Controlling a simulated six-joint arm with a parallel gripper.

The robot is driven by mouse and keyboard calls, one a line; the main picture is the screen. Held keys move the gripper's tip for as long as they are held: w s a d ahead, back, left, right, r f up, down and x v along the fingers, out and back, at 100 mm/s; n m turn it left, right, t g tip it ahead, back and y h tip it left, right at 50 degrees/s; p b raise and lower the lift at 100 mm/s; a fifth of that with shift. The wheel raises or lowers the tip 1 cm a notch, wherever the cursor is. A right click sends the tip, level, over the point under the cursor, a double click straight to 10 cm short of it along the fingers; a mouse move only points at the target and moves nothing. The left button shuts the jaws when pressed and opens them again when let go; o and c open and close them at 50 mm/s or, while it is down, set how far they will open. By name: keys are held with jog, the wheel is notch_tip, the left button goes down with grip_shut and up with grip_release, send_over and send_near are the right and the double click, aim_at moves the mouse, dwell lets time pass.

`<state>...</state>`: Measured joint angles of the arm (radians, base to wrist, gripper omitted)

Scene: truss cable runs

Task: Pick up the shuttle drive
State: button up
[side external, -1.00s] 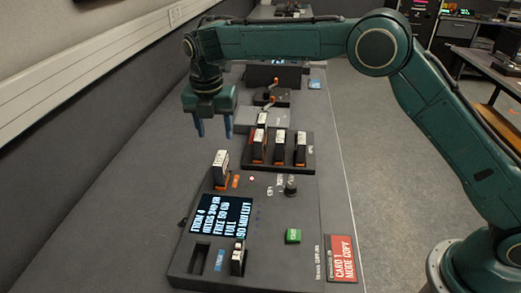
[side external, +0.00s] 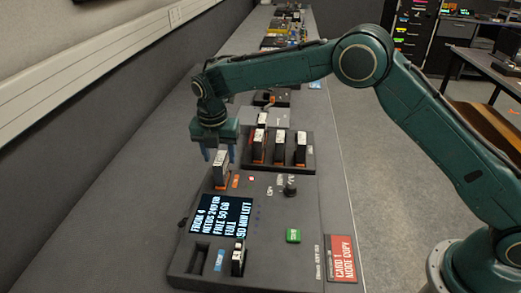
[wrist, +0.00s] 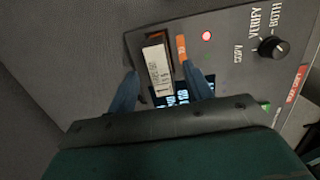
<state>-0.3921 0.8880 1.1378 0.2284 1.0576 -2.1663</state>
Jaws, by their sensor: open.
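The drive I take as the shuttle drive (side external: 220,166) is a dark upright block with a white label, standing in a slot at the back left of the copy station (side external: 285,255). In the wrist view, its labelled top (wrist: 157,65) lies between my fingers. My gripper (side external: 219,157) is open just above the drive, fingers pointing down on either side of its top. The wrist view also shows my gripper (wrist: 161,72) with a finger left and right of the drive. Contact cannot be told. The drive's lower end is hidden in the slot.
A rack (side external: 306,165) with several similar drives stands just behind. Another drive (side external: 238,260) sits in the station's front slot, beside an empty slot (side external: 198,259). A lit screen (side external: 221,216), black knob (side external: 290,186) and green button (side external: 293,236) are nearby. Bare bench lies left.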

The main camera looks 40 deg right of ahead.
jog(key=shift+f, duration=0.1)
jog(key=shift+w+d+f, duration=0.15)
jog(key=shift+f, duration=1.1)
jog(key=shift+w+d+f, duration=0.1)
jog(key=shift+f, duration=1.15)
jog(key=shift+r, duration=0.1)
grip_shut()
